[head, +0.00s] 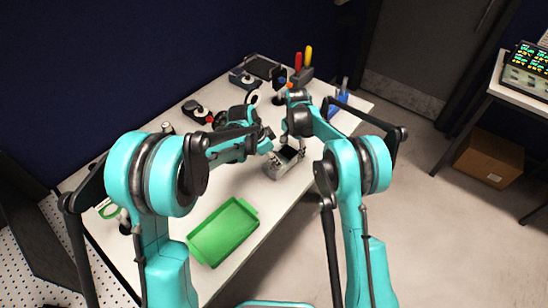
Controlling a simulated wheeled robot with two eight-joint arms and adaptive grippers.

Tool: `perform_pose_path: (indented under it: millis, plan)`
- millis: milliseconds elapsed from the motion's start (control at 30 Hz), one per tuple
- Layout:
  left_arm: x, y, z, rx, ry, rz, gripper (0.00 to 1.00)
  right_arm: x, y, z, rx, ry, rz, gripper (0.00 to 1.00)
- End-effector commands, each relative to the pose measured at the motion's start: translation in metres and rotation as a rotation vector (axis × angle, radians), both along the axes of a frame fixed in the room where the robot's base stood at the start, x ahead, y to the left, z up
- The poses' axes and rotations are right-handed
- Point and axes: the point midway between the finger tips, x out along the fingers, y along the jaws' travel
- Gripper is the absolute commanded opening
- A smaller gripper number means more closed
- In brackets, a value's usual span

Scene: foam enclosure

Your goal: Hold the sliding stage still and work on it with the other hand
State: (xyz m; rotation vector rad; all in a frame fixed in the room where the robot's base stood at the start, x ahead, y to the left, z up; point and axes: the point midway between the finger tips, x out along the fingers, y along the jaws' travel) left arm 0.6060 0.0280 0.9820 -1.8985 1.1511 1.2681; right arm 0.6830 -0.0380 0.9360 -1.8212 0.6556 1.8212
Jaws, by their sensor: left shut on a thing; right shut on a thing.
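The sliding stage (287,168) looks like a small grey metal block with a dark top. It sits near the middle of the white table, close to the table's right edge. My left gripper (267,143) reaches in from the left and is shut at the stage's upper left side. My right gripper (290,136) comes down from above and is shut at the stage's far side. The fingertips of both are small and partly hidden by my arms, so what exact part each one grips cannot be told.
An empty green tray (248,207) lies at the table's near end. A tool holder with red and yellow handles (308,57), a blue holder (341,98) and several dark devices (197,110) stand along the back. A cardboard box (489,160) is on the floor at right.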

Motion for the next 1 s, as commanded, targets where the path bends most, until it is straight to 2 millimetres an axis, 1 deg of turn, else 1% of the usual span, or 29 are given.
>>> perform_pose_path:
  millis: [700,1000]
  plan:
    - [-0.0032,-0.0045,0.0000,0.001,-0.002,0.675,0.00,-0.0003,-0.0002,0.0000,0.000,0.001,0.000,0.00]
    - [-0.0034,-0.0055,-0.0001,0.001,-0.001,0.922,0.00,-0.0003,-0.0002,0.0000,0.000,0.001,0.000,0.00]
